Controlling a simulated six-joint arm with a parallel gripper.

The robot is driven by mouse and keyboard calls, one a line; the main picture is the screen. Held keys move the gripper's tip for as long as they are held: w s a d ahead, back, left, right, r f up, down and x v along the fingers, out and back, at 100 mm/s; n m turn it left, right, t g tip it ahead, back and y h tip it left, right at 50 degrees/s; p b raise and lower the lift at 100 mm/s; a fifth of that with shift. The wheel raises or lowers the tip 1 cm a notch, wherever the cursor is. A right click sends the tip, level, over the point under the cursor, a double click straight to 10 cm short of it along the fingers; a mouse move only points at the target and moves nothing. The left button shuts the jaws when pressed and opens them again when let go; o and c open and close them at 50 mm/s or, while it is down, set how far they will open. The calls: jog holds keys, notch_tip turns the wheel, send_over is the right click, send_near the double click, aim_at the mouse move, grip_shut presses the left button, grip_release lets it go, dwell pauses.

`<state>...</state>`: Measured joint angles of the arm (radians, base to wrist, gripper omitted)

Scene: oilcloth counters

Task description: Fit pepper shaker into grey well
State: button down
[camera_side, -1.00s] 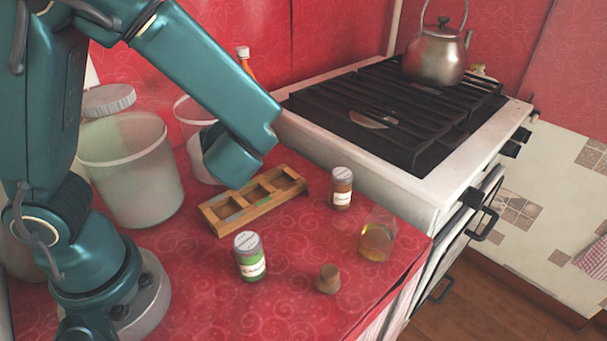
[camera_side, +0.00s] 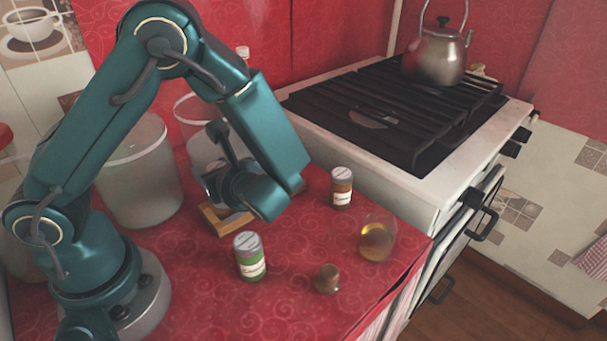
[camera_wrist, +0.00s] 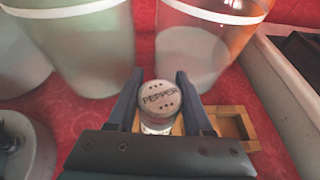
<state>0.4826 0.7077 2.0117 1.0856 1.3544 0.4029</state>
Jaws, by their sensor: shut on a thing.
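My gripper (camera_wrist: 160,92) is shut on the pepper shaker (camera_wrist: 160,100), whose pale lid reads PEPPER and faces the wrist camera. The wooden block with wells (camera_wrist: 240,111) lies below and behind the shaker in the wrist view; its right-hand compartment shows empty. In the side view my gripper hangs over the block (camera_side: 222,222), and my arm covers most of it. The grey well is hidden in both views now. I cannot tell whether the shaker touches the block.
A whitish bucket (camera_side: 140,180) stands behind left. The stove (camera_side: 430,185) borders the counter on the right.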

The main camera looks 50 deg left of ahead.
jog(key=shift+f, duration=1.5)
jog(key=shift+f, duration=0.1)
jog(key=shift+c, duration=1.5)
grip_release()
jog(key=v, duration=1.2)
jog(key=s+r+n+t+h, duration=0.4)
jog(key=r+n+h, duration=0.3)
jog(key=n+h, duration=0.6)
jog(key=s+n, duration=0.1)
jog(key=n, duration=0.5)
jog(key=shift+r, duration=0.2)
